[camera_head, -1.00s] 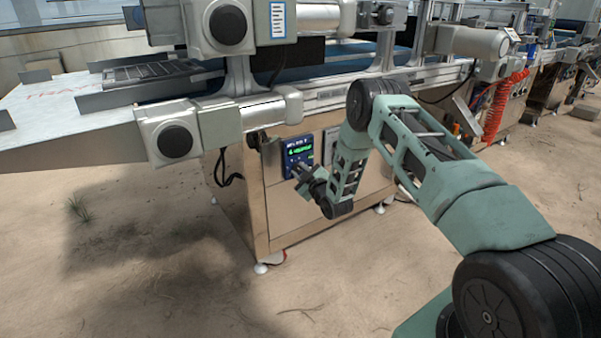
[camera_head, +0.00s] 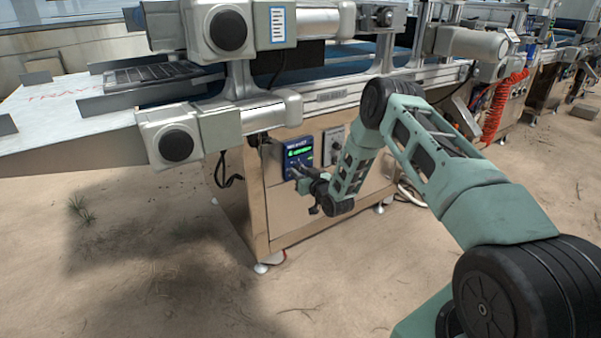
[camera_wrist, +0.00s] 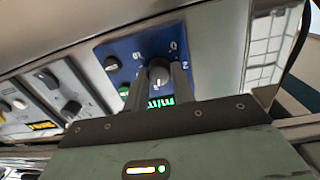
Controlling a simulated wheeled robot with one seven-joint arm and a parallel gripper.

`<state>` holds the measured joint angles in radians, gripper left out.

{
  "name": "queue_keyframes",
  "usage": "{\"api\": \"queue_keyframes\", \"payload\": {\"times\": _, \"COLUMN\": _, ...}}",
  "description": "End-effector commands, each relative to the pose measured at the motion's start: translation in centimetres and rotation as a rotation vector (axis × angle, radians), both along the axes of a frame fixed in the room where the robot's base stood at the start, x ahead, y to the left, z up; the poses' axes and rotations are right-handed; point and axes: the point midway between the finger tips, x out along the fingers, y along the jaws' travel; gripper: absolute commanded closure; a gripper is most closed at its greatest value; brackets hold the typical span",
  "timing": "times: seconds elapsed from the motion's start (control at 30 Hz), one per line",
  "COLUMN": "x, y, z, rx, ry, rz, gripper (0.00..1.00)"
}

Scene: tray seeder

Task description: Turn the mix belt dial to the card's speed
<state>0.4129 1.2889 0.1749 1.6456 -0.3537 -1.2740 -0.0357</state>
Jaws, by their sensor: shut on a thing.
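A green display beside the dial is partly covered by the fingers; "m/min" letters show, but the number is hidden. In the head view the blue panel (camera_head: 300,150) has a lit green readout too small to read, and my gripper (camera_head: 297,174) is at its lower part. A white card with a blue border (camera_head: 277,21) hangs above; its text is unreadable.
A grey panel with a knob (camera_head: 333,146) is right of the blue one. In the wrist view, a panel with several knobs (camera_wrist: 30,100) is at the left. A conveyor frame (camera_head: 330,97) overhangs the cabinet. The sandy floor in front is open.

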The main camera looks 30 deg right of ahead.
Motion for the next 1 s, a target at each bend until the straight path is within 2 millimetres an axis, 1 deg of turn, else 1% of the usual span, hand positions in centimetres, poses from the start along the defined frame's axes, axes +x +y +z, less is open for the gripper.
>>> {"api": "queue_keyframes", "payload": {"times": 0.2, "x": -0.05, "y": -0.08, "z": -0.02, "rx": 0.128, "ry": 0.006, "rz": -0.001, "gripper": 0.97}}
{"api": "queue_keyframes", "payload": {"times": 0.4, "x": -0.04, "y": -0.08, "z": -0.04, "rx": 0.197, "ry": 0.009, "rz": -0.001, "gripper": 0.97}}
{"api": "queue_keyframes", "payload": {"times": 0.97, "x": -0.05, "y": -0.08, "z": -0.08, "rx": 0.225, "ry": 0.011, "rz": -0.001, "gripper": 0.97}}
{"api": "queue_keyframes", "payload": {"times": 1.0, "x": -0.05, "y": -0.08, "z": -0.08, "rx": 0.225, "ry": 0.011, "rz": -0.001, "gripper": 0.69}}
